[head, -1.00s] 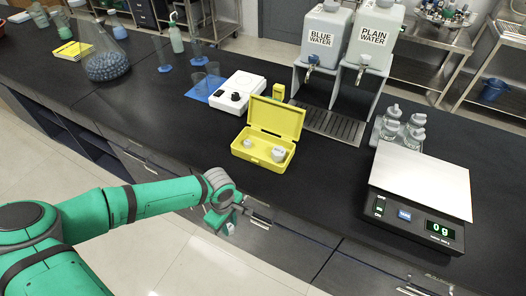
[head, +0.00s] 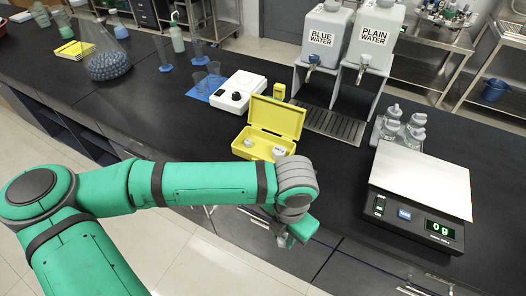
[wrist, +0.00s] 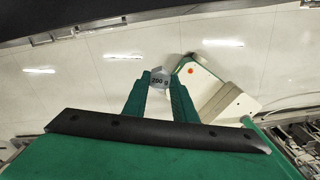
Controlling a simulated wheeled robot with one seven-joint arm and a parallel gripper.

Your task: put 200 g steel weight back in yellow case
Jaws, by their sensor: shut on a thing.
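The 200 g steel weight (wrist: 160,79) shows in the wrist view as a small grey piece with its "200 g" label between my fingertips. My gripper (wrist: 160,92) is shut on it. In the head view my gripper (head: 290,238) hangs beyond the bench's front edge, in front of the yellow case and a little to its right. The yellow case (head: 277,118) stands open on the black bench, lid tipped back.
A scale (head: 420,190) reading 0 g stands right of the case, with glass bottles (head: 392,125) behind it. Water dispensers (head: 325,40) and a drip tray stand behind the case. A white device (head: 237,92) is at its left. Bench between case and scale is clear.

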